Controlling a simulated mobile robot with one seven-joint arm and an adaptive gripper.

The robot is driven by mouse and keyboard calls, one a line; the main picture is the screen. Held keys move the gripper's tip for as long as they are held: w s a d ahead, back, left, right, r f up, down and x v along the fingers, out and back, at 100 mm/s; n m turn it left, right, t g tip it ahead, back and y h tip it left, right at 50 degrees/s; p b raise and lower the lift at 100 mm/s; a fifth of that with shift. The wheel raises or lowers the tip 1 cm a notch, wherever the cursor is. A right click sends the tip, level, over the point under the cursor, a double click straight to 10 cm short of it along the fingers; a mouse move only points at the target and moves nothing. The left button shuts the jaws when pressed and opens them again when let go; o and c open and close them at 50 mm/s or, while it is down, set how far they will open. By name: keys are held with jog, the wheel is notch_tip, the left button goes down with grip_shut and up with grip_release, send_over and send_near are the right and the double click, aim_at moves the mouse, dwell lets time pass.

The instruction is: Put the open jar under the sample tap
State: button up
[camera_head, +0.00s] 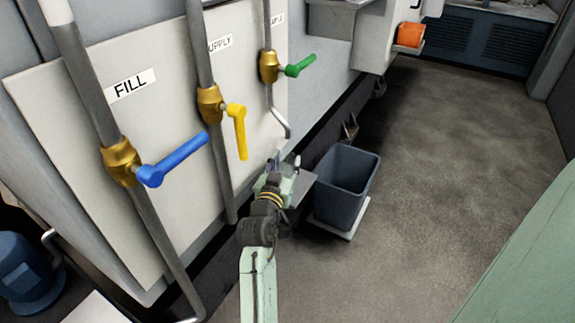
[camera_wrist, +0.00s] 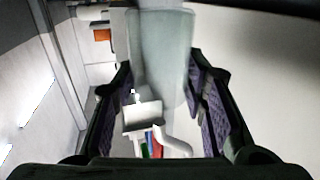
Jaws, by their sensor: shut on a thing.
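My gripper (camera_head: 281,166) is low beside the panel, just below and slightly left of the bent spout end of the sample tap pipe (camera_head: 287,130). The pipe comes down from a brass valve with a green lever (camera_head: 300,66). In the wrist view my gripper (camera_wrist: 165,100) is shut on a clear glass jar (camera_wrist: 160,35), which lies between the two dark padded fingers. In the head view the jar is mostly hidden by my gripper. I cannot tell whether its mouth is directly under the spout.
A yellow lever (camera_head: 236,125) and a blue lever (camera_head: 172,160) sit on the pipes to the left. A small grey shelf (camera_head: 303,186) is beside my gripper. A dark bin (camera_head: 345,185) stands to the right. Open floor (camera_head: 450,150) lies beyond it.

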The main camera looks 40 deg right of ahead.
aim_at(287, 171)
jog(key=shift+x, duration=0.95)
jog(key=shift+f, duration=1.8)
jog(key=shift+f, duration=0.3)
jog(key=o, duration=1)
jog(key=shift+r, duration=0.1)
jog(key=shift+o, duration=0.2)
jog(key=shift+r, duration=0.2)
jog(key=shift+s+a+f, duration=0.15)
jog(key=shift+s+a, duration=0.05)
jog(key=shift+a, duration=0.05)
jog(key=b+v, duration=0.2)
jog(key=v, duration=0.9)
jog(key=shift+a, duration=0.15)
